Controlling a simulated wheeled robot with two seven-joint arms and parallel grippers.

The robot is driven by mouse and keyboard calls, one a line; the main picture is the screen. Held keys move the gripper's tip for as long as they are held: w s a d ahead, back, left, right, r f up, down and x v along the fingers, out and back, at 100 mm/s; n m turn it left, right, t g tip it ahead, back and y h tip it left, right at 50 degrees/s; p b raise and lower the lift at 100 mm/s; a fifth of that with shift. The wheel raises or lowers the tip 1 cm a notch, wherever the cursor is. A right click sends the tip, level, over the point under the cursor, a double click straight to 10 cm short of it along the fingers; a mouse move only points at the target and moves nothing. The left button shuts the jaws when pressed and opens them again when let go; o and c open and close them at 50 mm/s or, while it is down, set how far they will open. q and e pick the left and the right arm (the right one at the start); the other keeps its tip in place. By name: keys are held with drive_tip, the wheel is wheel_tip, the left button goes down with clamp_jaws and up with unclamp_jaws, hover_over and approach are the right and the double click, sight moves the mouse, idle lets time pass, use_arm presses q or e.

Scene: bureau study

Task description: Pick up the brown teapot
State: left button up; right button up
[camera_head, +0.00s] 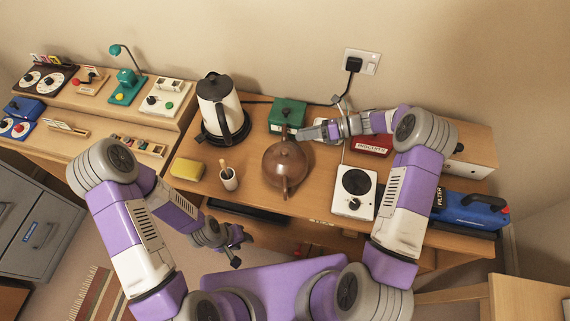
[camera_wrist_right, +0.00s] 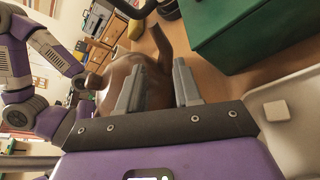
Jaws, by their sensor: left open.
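The brown teapot (camera_head: 287,165) stands upright on the wooden desk, one narrow part toward the wall and another toward the front edge. My right gripper (camera_head: 303,134) is at its wall side, beside the narrow part. In the right wrist view the teapot (camera_wrist_right: 150,85) lies beyond and between the fingers of my right gripper (camera_wrist_right: 159,70), which are apart. The narrow brown part reaches up past the right fingertip; contact cannot be told. My left gripper (camera_head: 238,245) is open and empty, low in front of the desk edge.
A green box (camera_head: 288,116) stands close behind the teapot, near my right gripper. A white kettle (camera_head: 220,108), pen cup (camera_head: 229,179) and yellow sponge (camera_head: 187,169) are to the left. A white hot plate (camera_head: 354,192) and red box (camera_head: 371,146) are to the right.

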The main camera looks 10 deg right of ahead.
drive_tip(key=x, duration=0.5)
drive_tip(key=shift+a, duration=0.25)
clamp_jaws()
